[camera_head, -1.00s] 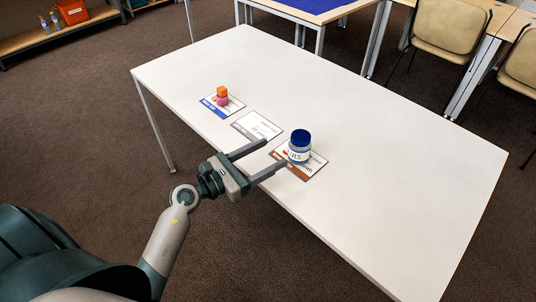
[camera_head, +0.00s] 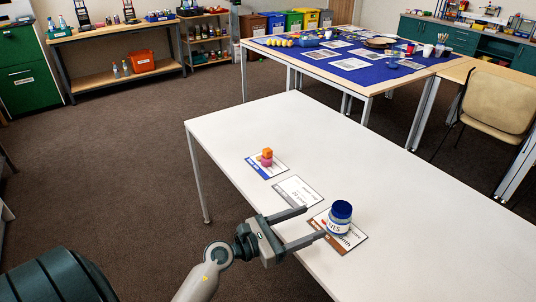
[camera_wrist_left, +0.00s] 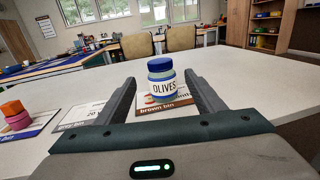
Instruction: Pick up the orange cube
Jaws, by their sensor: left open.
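The orange cube (camera_head: 267,152) sits on top of a pink piece (camera_head: 265,161) on the blue-edged card (camera_head: 257,169) on the white table. Both also show at the left edge of the left wrist view, the orange cube (camera_wrist_left: 12,107) above the pink one (camera_wrist_left: 18,121). My left gripper (camera_head: 313,222) is open and empty over the table's near edge. Its fingers point toward a blue-lidded olives jar (camera_head: 338,222), which stands just beyond the fingertips. In the left wrist view the jar (camera_wrist_left: 161,83) shows between the fingers. My right gripper is not in view.
The jar stands on the brown bin card (camera_head: 352,243). A flat grey bin card (camera_head: 298,191) lies between the jar's card and the cube's card. The right part of the white table (camera_head: 440,230) is bare. A blue-topped table (camera_head: 350,75) stands behind.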

